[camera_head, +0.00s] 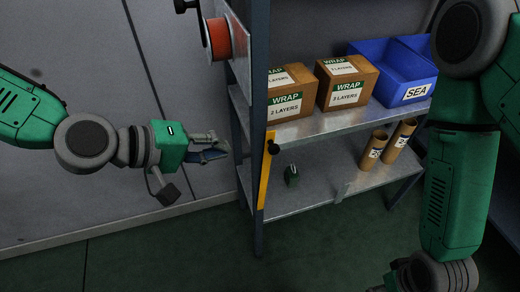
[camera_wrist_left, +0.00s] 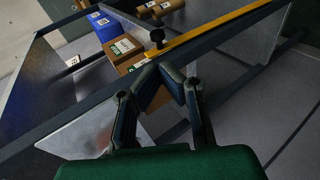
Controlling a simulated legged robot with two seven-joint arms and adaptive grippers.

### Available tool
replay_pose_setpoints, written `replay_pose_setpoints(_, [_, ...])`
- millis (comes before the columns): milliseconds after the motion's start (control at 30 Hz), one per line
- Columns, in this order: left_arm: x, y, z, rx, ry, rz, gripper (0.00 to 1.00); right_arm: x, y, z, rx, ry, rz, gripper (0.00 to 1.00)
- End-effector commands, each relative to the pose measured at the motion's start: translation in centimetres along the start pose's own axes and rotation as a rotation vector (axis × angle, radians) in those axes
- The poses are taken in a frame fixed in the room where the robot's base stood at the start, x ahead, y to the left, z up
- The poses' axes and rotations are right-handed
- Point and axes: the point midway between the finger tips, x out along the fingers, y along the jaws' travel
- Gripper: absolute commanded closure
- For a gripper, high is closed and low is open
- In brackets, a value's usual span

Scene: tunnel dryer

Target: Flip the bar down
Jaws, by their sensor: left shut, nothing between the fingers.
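The yellow bar (camera_head: 265,180) runs upright along the front post of the shelf rack, with a black knob (camera_head: 273,148) near its upper end. In the left wrist view the yellow bar (camera_wrist_left: 222,33) lies slantwise along the dark post, and the black knob (camera_wrist_left: 157,37) sticks out from it near the fingertips. My left gripper (camera_head: 224,147) is shut and empty, left of the post and apart from the bar in the head view. Its fingers also show in the left wrist view (camera_wrist_left: 162,70), tips together. My right gripper is out of the picture.
The rack's upper shelf (camera_head: 310,126) holds two cardboard boxes (camera_head: 345,84) and a blue bin (camera_head: 400,72). The lower shelf (camera_head: 320,185) holds two brown tubes (camera_head: 388,147) and a small dark green item (camera_head: 292,176). An orange roll (camera_head: 218,39) hangs on the rack's left side.

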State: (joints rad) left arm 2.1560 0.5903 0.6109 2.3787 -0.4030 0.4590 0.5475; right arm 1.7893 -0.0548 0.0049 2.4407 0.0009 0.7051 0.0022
Motion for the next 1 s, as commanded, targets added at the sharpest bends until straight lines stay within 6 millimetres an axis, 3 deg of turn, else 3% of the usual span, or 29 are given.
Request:
replay_pose_setpoints(200, [5.1, -0.1, 0.3, 0.004, -0.004, -0.003, 1.00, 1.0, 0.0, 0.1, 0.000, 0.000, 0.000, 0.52])
replay_pose_setpoints(433, [8.6, -0.1, 0.1, 0.002, -0.002, 0.000, 1.00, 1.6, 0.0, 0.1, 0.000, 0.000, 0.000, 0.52])
replay_pose_setpoints(600, [9.6, -0.1, 0.1, 0.000, -0.001, 0.001, 1.00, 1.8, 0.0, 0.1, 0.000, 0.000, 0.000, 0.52])
replay_pose_setpoints(1000, [9.8, 0.0, 0.1, 0.001, -0.001, -0.001, 1.00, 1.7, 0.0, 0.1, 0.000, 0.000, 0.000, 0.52])
